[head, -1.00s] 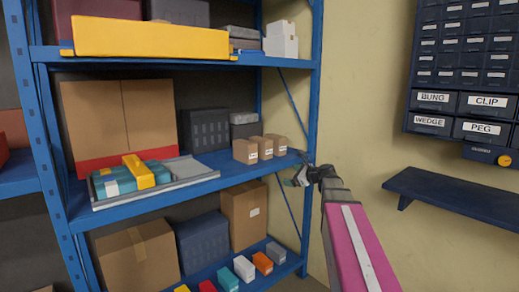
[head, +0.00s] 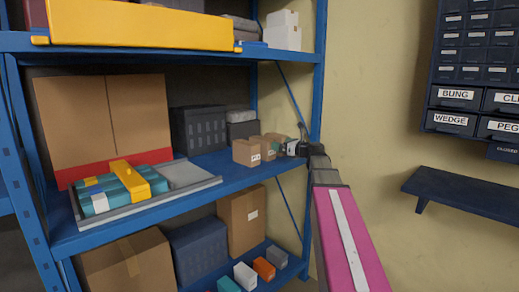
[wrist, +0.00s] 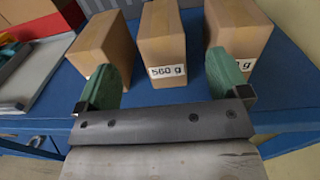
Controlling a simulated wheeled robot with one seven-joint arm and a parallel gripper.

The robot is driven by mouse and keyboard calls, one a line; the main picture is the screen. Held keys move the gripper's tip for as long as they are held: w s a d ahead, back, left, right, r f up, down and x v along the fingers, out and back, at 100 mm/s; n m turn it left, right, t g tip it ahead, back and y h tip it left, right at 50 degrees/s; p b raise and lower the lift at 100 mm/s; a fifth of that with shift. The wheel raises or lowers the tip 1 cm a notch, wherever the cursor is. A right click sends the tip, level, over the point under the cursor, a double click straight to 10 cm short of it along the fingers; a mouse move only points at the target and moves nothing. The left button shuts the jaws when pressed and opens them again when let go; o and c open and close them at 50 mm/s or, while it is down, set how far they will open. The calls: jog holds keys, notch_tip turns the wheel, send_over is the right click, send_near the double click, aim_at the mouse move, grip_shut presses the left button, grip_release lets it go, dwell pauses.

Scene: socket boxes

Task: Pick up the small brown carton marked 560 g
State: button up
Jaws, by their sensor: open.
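Three small brown cartons stand in a row on the middle blue shelf. The middle carton (wrist: 163,45) has a white label reading 560 g; it also shows in the head view (head: 267,147). The right carton (wrist: 243,30) has a label partly hidden by a finger, with only its end readable. The left carton (wrist: 103,42) shows no readable label in the wrist view. My gripper (wrist: 166,64) is open, its green fingers apart with the middle carton ahead between them. In the head view my gripper (head: 292,147) is at the right end of the row.
A grey tray (head: 205,183) with a teal and yellow item (head: 125,185) lies to the left. Dark boxes (head: 198,130) stand behind the cartons. A blue upright (head: 318,80) bounds the shelf on the right. A yellow bin (head: 140,24) sits on the shelf above.

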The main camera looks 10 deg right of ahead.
aim_at(267, 139)
jog(key=x, duration=1)
jog(key=shift+d+f, duration=0.1)
jog(key=shift+c, duration=0.3)
jog(key=c, duration=1.3)
